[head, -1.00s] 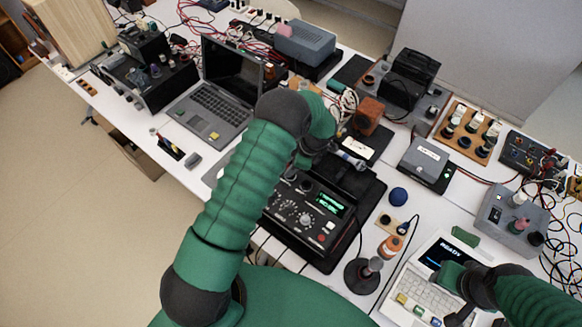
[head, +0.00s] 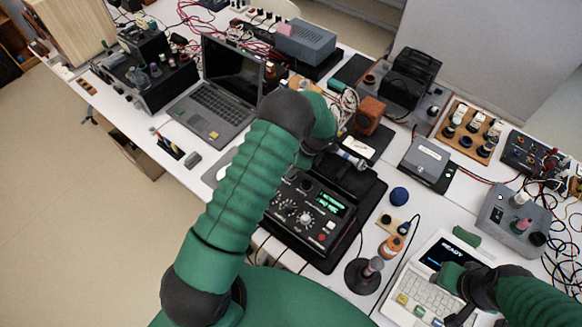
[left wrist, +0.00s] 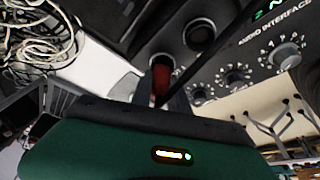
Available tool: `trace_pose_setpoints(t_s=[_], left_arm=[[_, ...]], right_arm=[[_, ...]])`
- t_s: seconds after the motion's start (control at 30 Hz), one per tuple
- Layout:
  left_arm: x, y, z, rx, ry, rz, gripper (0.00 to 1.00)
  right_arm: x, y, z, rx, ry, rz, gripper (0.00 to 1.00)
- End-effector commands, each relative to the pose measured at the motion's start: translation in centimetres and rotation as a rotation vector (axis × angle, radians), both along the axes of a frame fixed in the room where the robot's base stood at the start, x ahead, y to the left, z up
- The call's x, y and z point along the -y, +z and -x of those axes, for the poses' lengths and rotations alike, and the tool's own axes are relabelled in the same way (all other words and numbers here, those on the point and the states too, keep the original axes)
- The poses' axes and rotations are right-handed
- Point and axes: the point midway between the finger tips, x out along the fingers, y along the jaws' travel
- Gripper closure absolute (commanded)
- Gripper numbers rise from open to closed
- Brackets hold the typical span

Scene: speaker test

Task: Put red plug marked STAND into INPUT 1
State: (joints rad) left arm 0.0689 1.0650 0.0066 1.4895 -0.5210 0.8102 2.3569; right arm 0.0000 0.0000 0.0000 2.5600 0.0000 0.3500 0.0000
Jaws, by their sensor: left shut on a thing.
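In the left wrist view my left gripper (left wrist: 161,90) is shut on a red plug (left wrist: 161,78), of which only a short red part shows between the dark fingers. The plug is at a dark round socket of the audio interface (left wrist: 235,60); I cannot tell whether it is inside or just in front. A second round socket (left wrist: 200,35) is beside it. Any STAND or INPUT 1 lettering is hidden or unreadable. In the head view the interface (head: 310,215) lies below my left arm, which hides much of its back. My right gripper (head: 460,300) is over a white laptop; its fingers are unclear.
The white laptop (head: 425,290) is at lower right. A blue ball (head: 399,196), an orange bottle (head: 390,246) and a dark round stand (head: 362,276) are right of the interface. A grey laptop (head: 210,105) is at left. Cables and boxes crowd the back and right.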

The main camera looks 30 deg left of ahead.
Motion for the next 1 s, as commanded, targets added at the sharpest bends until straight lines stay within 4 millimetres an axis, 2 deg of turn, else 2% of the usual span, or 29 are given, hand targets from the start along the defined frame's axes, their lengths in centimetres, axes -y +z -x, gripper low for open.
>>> trace_pose_setpoints(t_s=[0.03,0.2,0.57,0.67,0.77,1.0], left_arm=[[0.0,0.0,0.0,0.0,0.0,0.0,0.77],[0.0,0.0,0.0,0.0,0.0,0.0,0.54],[0.1,0.4,-0.1,0.002,-0.001,-0.001,0.54],[0.7,1.6,-0.5,0.003,-0.002,-0.001,0.54],[1.5,3.8,-0.9,0.005,-0.002,-0.001,0.54],[4.0,10.4,-2.1,0.006,-0.001,0.001,0.54]], right_arm=[[0.0,0.0,0.0,0.0,0.0,0.0,0.64],[0.0,0.0,0.0,0.0,0.0,0.0,0.64],[0.0,-0.1,0.0,0.0,0.0,0.0,0.64],[0.0,-0.5,0.0,0.0,0.0,0.0,0.64],[0.0,-1.0,0.0,0.0,0.0,0.0,0.64],[0.0,-2.1,0.0,0.0,0.0,0.0,0.64]])
